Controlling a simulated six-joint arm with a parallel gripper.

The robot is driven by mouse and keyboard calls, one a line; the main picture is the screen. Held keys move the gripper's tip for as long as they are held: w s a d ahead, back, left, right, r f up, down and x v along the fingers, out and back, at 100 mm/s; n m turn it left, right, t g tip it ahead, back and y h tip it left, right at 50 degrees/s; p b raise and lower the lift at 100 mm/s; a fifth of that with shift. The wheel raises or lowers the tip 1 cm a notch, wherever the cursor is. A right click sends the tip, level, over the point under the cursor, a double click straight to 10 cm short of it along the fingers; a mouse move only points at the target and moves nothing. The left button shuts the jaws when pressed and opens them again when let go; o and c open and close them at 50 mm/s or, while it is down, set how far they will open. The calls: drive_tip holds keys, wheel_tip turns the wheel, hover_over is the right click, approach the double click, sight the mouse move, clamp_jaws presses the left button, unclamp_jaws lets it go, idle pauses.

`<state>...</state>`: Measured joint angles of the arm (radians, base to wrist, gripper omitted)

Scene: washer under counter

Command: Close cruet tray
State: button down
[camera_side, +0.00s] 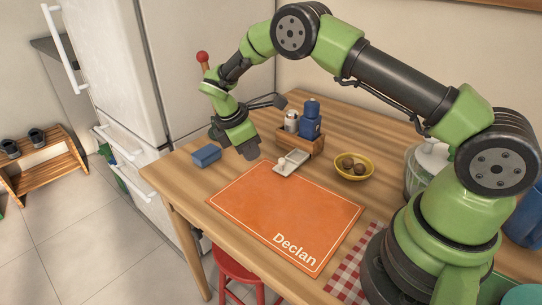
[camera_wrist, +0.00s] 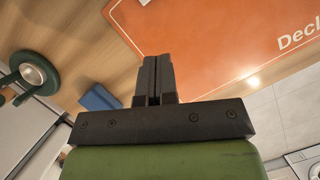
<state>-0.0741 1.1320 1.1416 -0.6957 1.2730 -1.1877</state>
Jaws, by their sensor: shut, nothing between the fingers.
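The cruet stand is a small wooden caddy (camera_side: 311,143) on the table, holding a blue bottle (camera_side: 310,120) and a white-and-dark shaker (camera_side: 291,122). A shallow pale grey tray (camera_side: 296,159) sticks out from its front, toward the orange mat, with a small whitish item (camera_side: 282,162) at its outer end. My gripper (camera_side: 251,154) is shut and empty, pointing down over the table to the left of the tray, apart from it.
A blue block (camera_side: 206,156) lies left of my gripper and shows in the wrist view (camera_wrist: 98,97). An orange "Declan" mat (camera_side: 285,215) covers the table front. A yellow bowl (camera_side: 354,175) stands right of the caddy.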

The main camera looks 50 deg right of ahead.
sight(278, 171)
drive_tip(key=x, duration=0.3)
drive_tip(key=shift+s+d+f, duration=0.1)
drive_tip(key=shift+d+f, duration=0.1)
drive_tip(key=shift+f, duration=0.05)
drive_tip(key=shift+s+d+r, duration=0.1)
drive_tip(key=shift+s+d, duration=0.2)
drive_tip(key=shift+d, duration=0.25)
drive_tip(key=shift+s+d, duration=0.25)
drive_tip(key=shift+d, duration=0.3)
drive_tip(key=shift+s+d, duration=0.25)
drive_tip(key=shift+d, duration=0.25)
